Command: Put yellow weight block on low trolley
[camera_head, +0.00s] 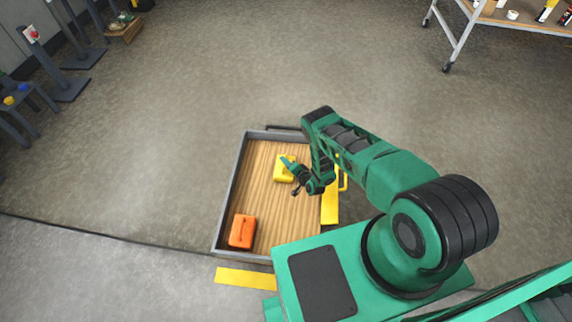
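The low trolley (232,190) has a wooden deck with a grey rim and lies on the floor at the middle of the head view. The yellow weight block (279,174) is over the upper middle of its deck and appears to rest on it. My gripper (293,177) is at the block's right side, with its fingers spread apart. One finger overlaps the block's upper right part, and the other is just below and right of it. I cannot tell whether either finger touches the block. My arm hides the trolley's right side in part.
An orange block (242,231) sits at the deck's lower left. Yellow strips (245,278) lie by the trolley's front and right. A wheeled table (530,20) stands at the top right, and dark stands (68,85) at the left. The floor between is clear.

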